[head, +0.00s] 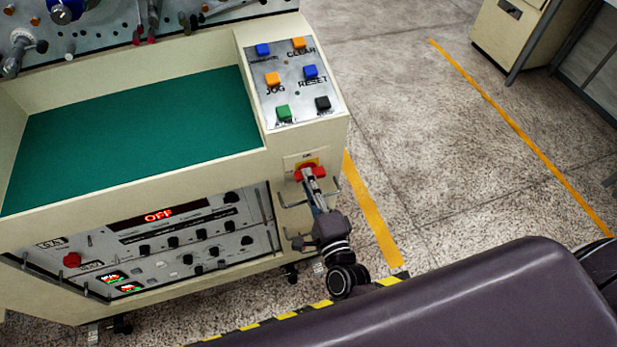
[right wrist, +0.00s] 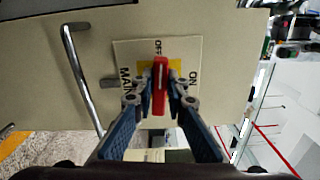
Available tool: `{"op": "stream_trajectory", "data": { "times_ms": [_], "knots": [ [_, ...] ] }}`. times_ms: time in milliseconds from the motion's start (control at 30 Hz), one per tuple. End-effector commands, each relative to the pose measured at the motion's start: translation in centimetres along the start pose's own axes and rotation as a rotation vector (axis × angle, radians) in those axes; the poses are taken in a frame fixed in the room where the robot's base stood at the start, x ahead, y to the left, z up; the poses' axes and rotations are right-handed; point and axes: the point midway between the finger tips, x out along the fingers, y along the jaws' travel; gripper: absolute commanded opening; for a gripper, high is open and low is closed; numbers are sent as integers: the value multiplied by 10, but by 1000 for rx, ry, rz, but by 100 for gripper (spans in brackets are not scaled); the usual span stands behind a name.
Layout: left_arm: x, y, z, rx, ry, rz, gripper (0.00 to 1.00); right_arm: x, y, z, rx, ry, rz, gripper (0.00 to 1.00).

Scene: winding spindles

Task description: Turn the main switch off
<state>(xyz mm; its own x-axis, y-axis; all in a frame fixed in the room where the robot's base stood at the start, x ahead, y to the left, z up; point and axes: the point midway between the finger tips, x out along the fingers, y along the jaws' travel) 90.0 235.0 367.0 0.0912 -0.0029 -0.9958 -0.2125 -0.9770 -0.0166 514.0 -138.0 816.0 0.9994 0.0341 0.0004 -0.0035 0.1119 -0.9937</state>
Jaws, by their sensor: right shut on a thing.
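The main switch has a red handle on a yellow plate, on the end face of the cream machine (head: 335,140). The red handle (head: 319,171) is partly hidden by my right gripper (head: 311,180) in the head view. In the right wrist view the red handle (right wrist: 160,86) stands between the two fingers of the right gripper (right wrist: 160,100), which is shut on it. The handle lies in line with the OFF mark (right wrist: 158,46), and the ON mark (right wrist: 193,80) is off to its right. My left gripper is not in view.
A red OFF display (head: 158,215) is lit on the front panel. A button panel (head: 292,85) is above the switch. A metal bar handle (right wrist: 82,78) sits beside the switch plate. Floor with yellow lines (head: 372,212) is open to the right.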

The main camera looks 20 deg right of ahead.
Motion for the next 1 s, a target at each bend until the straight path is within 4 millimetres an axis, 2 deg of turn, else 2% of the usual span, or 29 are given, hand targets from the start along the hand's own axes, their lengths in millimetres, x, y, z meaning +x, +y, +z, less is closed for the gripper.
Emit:
{"op": "stream_trajectory", "data": {
  "times_ms": [300, 833, 867, 1000],
  "knots": [
    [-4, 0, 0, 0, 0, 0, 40, 0, 2, 0, -109, 0, 2, 0],
    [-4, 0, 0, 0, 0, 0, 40, -1, 3, 0, -130, -1, 3, 0],
    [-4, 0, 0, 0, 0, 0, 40, -1, 3, 0, -130, -1, 3, 16],
    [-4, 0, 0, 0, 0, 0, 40, 0, 3, 0, -129, -1, 2, 30]
  ]
}}
